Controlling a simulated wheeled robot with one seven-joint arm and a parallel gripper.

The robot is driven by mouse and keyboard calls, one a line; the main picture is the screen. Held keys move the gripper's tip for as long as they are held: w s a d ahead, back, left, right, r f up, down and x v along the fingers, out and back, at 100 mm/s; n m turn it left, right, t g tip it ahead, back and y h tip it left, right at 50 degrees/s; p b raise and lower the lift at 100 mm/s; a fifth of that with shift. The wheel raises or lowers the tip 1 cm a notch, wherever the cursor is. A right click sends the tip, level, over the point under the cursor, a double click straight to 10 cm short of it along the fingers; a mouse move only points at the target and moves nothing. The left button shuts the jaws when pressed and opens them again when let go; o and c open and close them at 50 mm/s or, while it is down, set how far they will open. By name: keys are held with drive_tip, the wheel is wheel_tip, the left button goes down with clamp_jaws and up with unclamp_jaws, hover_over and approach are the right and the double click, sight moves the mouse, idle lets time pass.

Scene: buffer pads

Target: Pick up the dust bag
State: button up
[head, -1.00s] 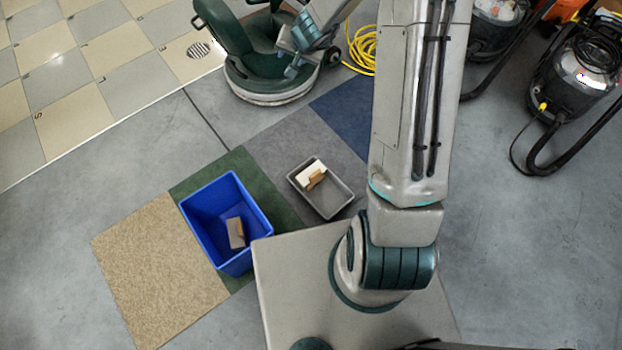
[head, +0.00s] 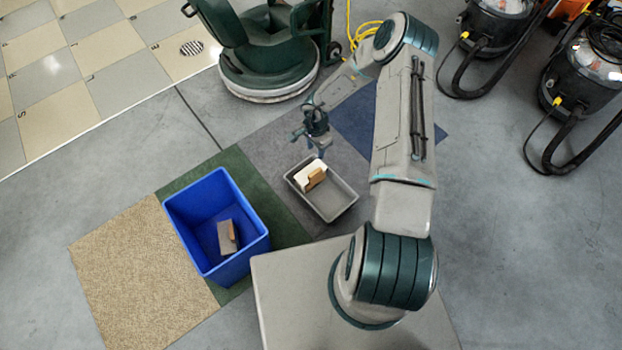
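A cream-white item (head: 309,168) with a brown block-like part (head: 316,178) lies at the far end of a shallow grey tray (head: 333,203) in the head view. A flat grey-beige item with a brown edge (head: 226,239) lies in the blue bin (head: 240,268). I cannot tell for sure which is the dust bag; the cream-white item looks most like one. My gripper (head: 320,152) points down, just behind the tray's far end and close to the cream-white item. Its fingers are too small to show whether they are open, and no hold is visible.
Tan (head: 140,270), green (head: 280,215), grey (head: 265,145) and blue (head: 355,118) carpet squares lie on the concrete floor. A green floor machine (head: 265,60) with a yellow cord stands behind. Vacuums with hoses (head: 585,75) stand at the right.

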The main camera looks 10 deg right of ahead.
drive_tip(key=b, duration=0.4)
hover_over(315, 172)
drive_tip(key=f, duration=0.8)
drive_tip(key=shift+w+f, duration=0.15)
drive_tip(key=shift+w, duration=0.25)
drive_tip(key=f+b, duration=0.2)
drive_tip(key=f, duration=0.1)
drive_tip(key=f+b, duration=0.1)
drive_tip(key=f, duration=0.1)
drive_tip(key=shift+s, duration=0.35)
clamp_jaws()
